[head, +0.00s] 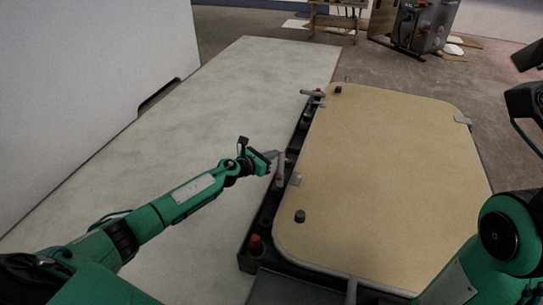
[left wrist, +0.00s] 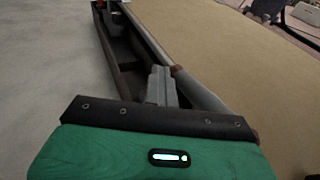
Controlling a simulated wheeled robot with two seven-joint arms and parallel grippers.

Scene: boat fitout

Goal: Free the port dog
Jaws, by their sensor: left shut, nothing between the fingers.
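A tan hatch panel (head: 390,150) with rounded corners lies right of centre in the head view. A grey lever with a brownish end (head: 280,168), which looks like the port dog, stands at the middle of the panel's left edge. My left gripper (head: 271,156) is shut and empty, its tips close beside this lever on its left.
A dark trough (head: 246,262) runs along the panel's left edge, with an orange-topped fitting (head: 256,243) at its near end. Another grey handle (head: 313,94) sits at its far end. The pale floor strip (head: 220,110) on the left is clear.

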